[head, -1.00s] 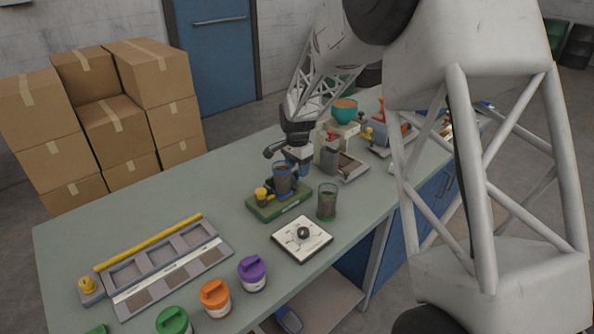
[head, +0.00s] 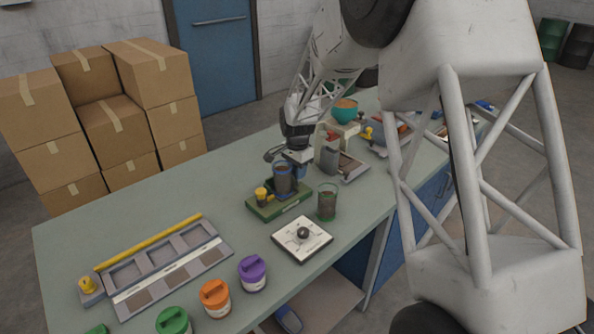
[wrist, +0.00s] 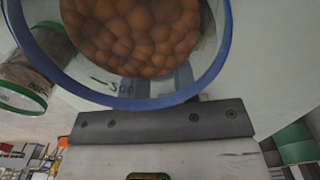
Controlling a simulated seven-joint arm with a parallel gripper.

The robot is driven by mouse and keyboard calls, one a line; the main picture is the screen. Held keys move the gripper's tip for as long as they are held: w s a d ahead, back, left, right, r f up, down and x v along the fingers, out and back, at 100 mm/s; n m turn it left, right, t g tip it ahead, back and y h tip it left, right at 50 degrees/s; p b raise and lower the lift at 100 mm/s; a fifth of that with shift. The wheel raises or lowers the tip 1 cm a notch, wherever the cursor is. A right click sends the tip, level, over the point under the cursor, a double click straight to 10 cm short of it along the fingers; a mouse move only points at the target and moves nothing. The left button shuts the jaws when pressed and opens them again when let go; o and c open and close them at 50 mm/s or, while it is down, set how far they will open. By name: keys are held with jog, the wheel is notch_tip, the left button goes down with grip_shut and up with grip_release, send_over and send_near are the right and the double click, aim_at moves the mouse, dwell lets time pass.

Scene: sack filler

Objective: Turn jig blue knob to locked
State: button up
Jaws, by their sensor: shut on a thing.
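The jig is a green base (head: 279,208) on the bench with a small yellow knob (head: 262,194) at its left. A clear blue-rimmed cup (head: 284,181) stands upright on it. In the wrist view the cup (wrist: 150,101) fills the top and holds brown granules. My gripper (head: 301,171) points down just behind and right of the cup, low over the jig. It is shut on the blue knob (head: 303,173), of which only a little blue shows beside the cup. The cup and gripper hide most of the knob, so its angle cannot be read.
A green-rimmed cup (head: 327,202) stands close at the jig's right. A white dial plate (head: 302,239) lies in front. A grey machine (head: 343,164) is close behind on the right. A grey tray (head: 171,263) and several lidded jars are at the left and front; the bench's left middle is clear.

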jog(key=shift+n, duration=1.4)
jog(key=o, duration=0.9)
jog(key=shift+r, duration=3.95)
